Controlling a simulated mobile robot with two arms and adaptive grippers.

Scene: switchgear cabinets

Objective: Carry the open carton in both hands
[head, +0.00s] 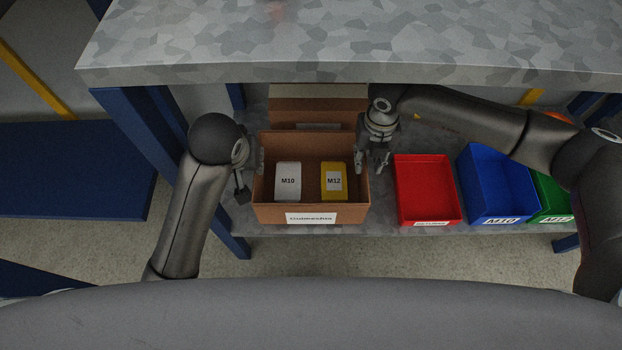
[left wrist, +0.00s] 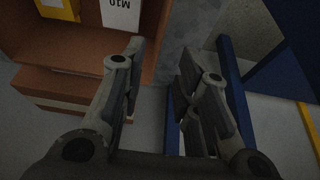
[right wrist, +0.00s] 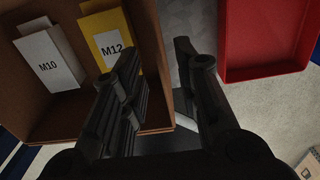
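The open brown carton (head: 311,212) stands upright on the lower shelf in the head view, with a white label on its front. Inside it are a white box marked M10 (head: 288,181) and a yellow box marked M12 (head: 334,182). My left gripper (left wrist: 163,62) is open at the carton's left wall; one finger appears on the inner side, the other outside. My right gripper (right wrist: 156,52) is open at the right wall, its fingers spread to either side of the rim. Neither gripper visibly pinches the wall. The carton's underside is hidden.
Another brown cardboard box (head: 318,107) is behind the carton. A red bin (head: 428,215), a blue bin (head: 500,212) and a green bin (head: 550,208) stand to the right. A grey tabletop (head: 350,45) overhangs the shelf. A blue post (head: 165,150) rises on the left.

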